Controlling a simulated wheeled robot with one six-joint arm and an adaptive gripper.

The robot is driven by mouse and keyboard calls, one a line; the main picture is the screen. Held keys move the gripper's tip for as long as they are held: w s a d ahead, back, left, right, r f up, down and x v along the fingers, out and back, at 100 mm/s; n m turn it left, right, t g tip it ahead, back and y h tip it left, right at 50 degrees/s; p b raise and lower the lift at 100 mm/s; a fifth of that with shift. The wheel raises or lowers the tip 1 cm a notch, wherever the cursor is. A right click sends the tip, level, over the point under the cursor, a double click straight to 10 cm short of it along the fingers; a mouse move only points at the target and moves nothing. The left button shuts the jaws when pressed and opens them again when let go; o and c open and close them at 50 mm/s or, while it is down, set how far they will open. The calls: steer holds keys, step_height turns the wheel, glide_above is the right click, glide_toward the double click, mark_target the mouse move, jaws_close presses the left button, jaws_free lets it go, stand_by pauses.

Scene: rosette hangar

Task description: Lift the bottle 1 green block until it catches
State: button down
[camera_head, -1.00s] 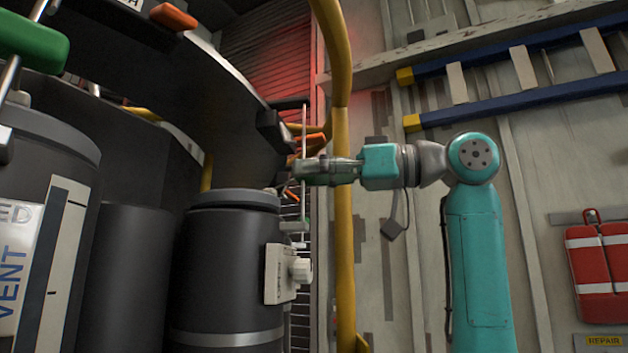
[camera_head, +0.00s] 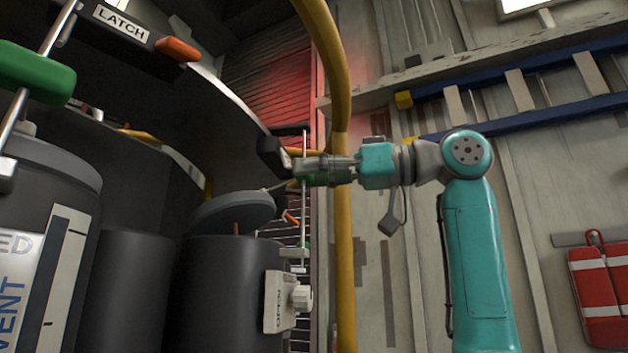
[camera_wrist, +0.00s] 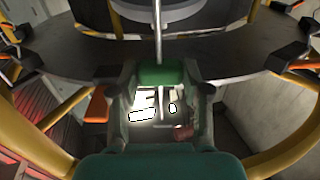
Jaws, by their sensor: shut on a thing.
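My gripper (camera_head: 305,169) is shut on a green block (camera_wrist: 160,75), which sits between the two fingers in the wrist view. A thin metal rod runs up from this block and also shows below it. In the head view the fingers mostly hide the block, beside the dark curved rim. The dark canister (camera_head: 222,300) stands below and left of my gripper. Its round lid (camera_head: 234,212) is raised and tilted, with a thin brown rod under it. The wrist view does not show clearly whether the block has caught.
Another green block (camera_head: 36,72) and an orange block (camera_head: 178,50) by a LATCH label are at upper left. A yellow pole (camera_head: 342,240) stands close to my gripper. A blue ladder (camera_head: 540,98) and a red pack (camera_head: 598,290) are on the right wall.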

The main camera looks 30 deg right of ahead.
step_height(320, 180, up, 3)
steer(key=shift+r, duration=0.1)
stand_by(0.6)
steer(key=c, duration=0.6)
jaws_free()
steer(key=shift+o, duration=0.2)
steer(key=v, duration=0.9)
stand_by(0.4)
